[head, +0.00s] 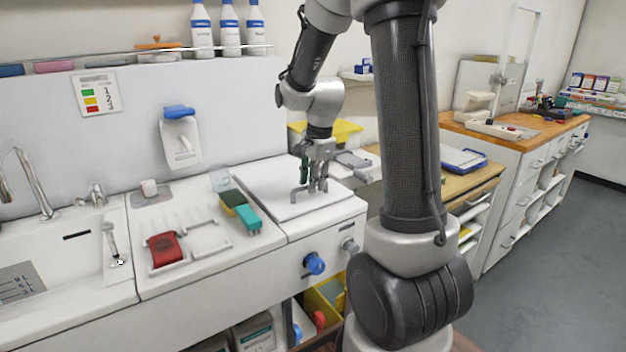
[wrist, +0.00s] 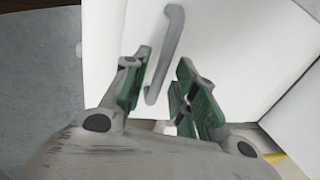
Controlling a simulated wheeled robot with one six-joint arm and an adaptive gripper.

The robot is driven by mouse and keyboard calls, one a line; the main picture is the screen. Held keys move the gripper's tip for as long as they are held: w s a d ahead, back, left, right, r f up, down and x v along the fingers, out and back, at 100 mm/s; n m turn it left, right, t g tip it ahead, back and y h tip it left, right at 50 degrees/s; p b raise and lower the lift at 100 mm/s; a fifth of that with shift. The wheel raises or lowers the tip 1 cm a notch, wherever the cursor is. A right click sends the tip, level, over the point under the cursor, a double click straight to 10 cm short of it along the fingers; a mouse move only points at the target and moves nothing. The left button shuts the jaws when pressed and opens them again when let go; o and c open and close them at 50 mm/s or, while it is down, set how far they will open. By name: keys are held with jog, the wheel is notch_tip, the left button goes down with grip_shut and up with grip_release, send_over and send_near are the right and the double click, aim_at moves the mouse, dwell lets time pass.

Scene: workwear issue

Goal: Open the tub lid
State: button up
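The tub lid (head: 275,200) is a flat white square panel set in the counter, lying closed. A grey bar handle (head: 294,195) stands on it. In the wrist view the lid (wrist: 225,40) is below me and its handle (wrist: 168,50) runs at a slant between my fingers. My gripper (head: 313,184) is low over the lid at the handle. Its green-padded fingers (wrist: 164,72) are apart, one on each side of the handle's lower part in the picture. I cannot tell whether either pad touches it.
A sponge (head: 240,207) and a teal brush (head: 249,220) lie left of the lid. Blue (head: 315,263) and grey (head: 349,245) knobs stick out of the counter front. A yellow-lidded box (head: 345,131) is behind the lid.

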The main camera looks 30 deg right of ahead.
grip_shut()
